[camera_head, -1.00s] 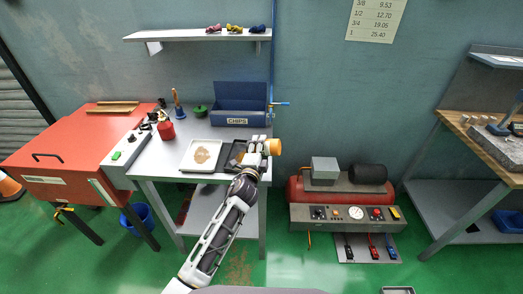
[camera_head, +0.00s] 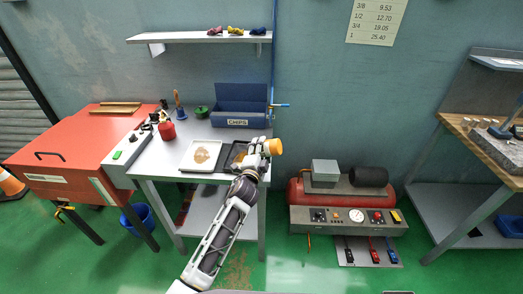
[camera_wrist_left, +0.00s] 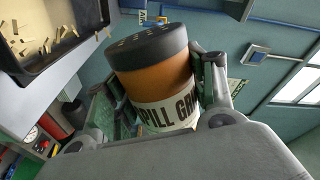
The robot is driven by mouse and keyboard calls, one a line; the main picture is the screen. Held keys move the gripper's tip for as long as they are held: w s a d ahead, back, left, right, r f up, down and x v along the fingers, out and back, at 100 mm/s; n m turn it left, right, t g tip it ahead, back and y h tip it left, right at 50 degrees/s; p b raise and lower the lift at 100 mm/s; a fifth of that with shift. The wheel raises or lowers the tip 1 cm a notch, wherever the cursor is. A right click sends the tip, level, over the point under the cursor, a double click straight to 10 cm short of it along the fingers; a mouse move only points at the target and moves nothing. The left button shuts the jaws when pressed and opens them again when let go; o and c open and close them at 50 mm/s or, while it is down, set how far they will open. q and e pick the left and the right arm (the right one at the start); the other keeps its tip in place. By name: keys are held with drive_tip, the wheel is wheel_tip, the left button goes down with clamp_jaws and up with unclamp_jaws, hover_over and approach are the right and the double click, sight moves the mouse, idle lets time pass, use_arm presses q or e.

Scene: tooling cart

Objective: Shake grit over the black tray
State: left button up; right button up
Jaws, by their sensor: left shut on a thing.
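My left gripper (camera_head: 262,148) is over the right end of the grey bench. It is shut on an orange shaker (camera_head: 274,146). In the left wrist view the shaker (camera_wrist_left: 160,80) has a black lid with holes and a white label reading "SPILL GR", partly hidden by a finger. It looks tilted. The black tray (camera_head: 229,160) lies on the bench beside and partly behind my gripper. In the left wrist view a black-rimmed tray (camera_wrist_left: 72,58) holds several brass-coloured slivers. No falling grit is visible. My right gripper is not in view.
A white tray (camera_head: 188,166) with a brown patch of grains is left of the black tray. Behind them stands a blue CHIPS bin (camera_head: 238,104). A red can (camera_head: 167,131), a green pot (camera_head: 201,112) and a blue-handled bell or brush (camera_head: 178,102) stand further left.

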use_arm(q)
drive_tip(key=shift+w, duration=0.15)
idle(0.5)
drive_tip(key=shift+w, duration=0.35)
drive_tip(key=shift+w+d+b, duration=0.2)
drive_tip(key=shift+w+b, duration=0.5)
drive_tip(key=shift+w, duration=0.8)
drive_tip(key=shift+w, duration=0.25)
drive_tip(key=shift+r, duration=0.1)
drive_tip(key=shift+w, duration=0.2)
drive_tip(key=shift+w+d+b, duration=0.2)
drive_tip(key=shift+w+b, duration=0.9)
drive_tip(key=shift+w, duration=0.8)
drive_tip(key=shift+w, duration=0.15)
